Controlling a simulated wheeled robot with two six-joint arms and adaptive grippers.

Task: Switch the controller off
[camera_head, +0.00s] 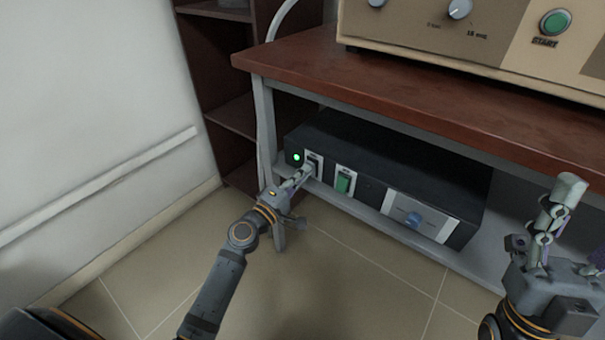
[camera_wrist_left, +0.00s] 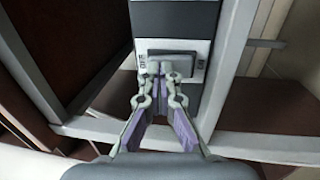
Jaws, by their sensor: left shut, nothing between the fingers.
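The controller (camera_head: 400,160) is a long dark box on the shelf under the bench. My right gripper (camera_head: 585,220) is spread open at the right edge, partly cut off.
A beige furnace (camera_head: 480,40) with knobs and a green START button (camera_head: 555,22) stands on the red-brown bench top (camera_head: 400,85). A bench leg (camera_head: 265,130) stands left of the controller. A dark shelf unit (camera_head: 215,60) is behind. The tiled floor (camera_head: 340,270) in front is open.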

